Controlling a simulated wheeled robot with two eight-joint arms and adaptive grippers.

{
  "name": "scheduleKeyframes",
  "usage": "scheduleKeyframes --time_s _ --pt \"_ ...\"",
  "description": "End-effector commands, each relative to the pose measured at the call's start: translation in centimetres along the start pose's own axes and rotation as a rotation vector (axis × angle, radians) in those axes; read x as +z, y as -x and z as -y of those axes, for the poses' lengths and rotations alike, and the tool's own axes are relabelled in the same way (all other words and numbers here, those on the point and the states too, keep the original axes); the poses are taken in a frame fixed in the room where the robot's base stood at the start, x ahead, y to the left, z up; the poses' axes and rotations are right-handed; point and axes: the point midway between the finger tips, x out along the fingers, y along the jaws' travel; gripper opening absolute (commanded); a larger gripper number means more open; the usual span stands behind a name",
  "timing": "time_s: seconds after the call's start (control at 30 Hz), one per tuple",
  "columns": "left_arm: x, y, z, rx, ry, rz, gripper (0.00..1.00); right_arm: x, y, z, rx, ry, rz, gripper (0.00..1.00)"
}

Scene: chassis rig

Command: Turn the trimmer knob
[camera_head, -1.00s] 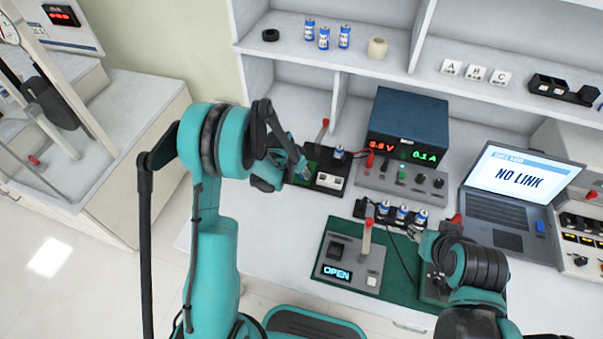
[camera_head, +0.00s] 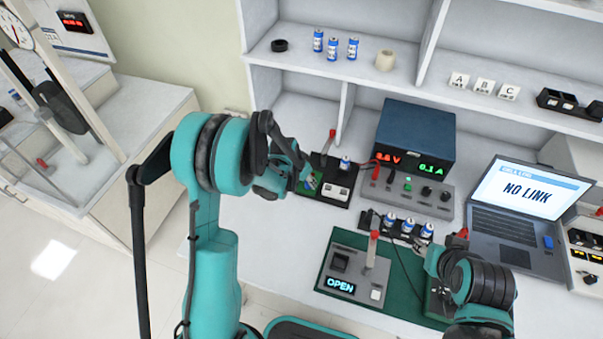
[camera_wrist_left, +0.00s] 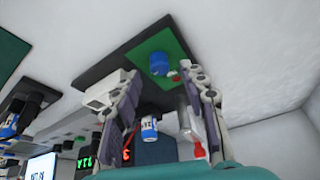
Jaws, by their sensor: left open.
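The trimmer knob (camera_wrist_left: 159,64) is a small blue cylinder on a green circuit board (camera_wrist_left: 130,50) in the left wrist view. The board also shows in the head view (camera_head: 316,180), on a black base; there my left gripper mostly hides the knob. My left gripper (camera_wrist_left: 162,76) is open, its two fingers on either side of the knob in the picture; I cannot tell whether they touch it. In the head view the left gripper (camera_head: 300,181) is at the board's left edge. My right gripper (camera_head: 425,248) is by the battery holder, its jaws too small to read.
A red-tipped lever (camera_head: 328,142), a battery (camera_head: 345,163) and a white block (camera_head: 336,191) stand on the same base. A power supply (camera_head: 415,140), several batteries in a holder (camera_head: 390,222), a lever box reading OPEN (camera_head: 352,268) and a laptop (camera_head: 515,205) stand nearby.

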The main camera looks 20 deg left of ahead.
Motion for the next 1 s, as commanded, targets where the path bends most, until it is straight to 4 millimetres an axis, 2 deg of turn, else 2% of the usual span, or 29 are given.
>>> scheduleKeyframes --time_s 0.2,0.4,0.6,1.0 --pt "0.1 4.8 0.0 0.0 0.002 0.0 0.42 0.0 0.0 0.0 0.0 0.0 0.0 0.4" --pt "0.1 8.0 0.0 0.0 0.001 0.0 0.42 0.0 0.0 0.0 0.0 0.0 0.0 0.4" --pt "0.0 9.3 0.0 0.0 0.001 0.0 0.42 0.0 0.0 0.0 0.0 0.0 0.0 0.4" --pt "0.0 9.3 0.0 0.0 0.001 0.0 0.42 0.0 0.0 0.0 0.0 0.0 0.0 0.4"
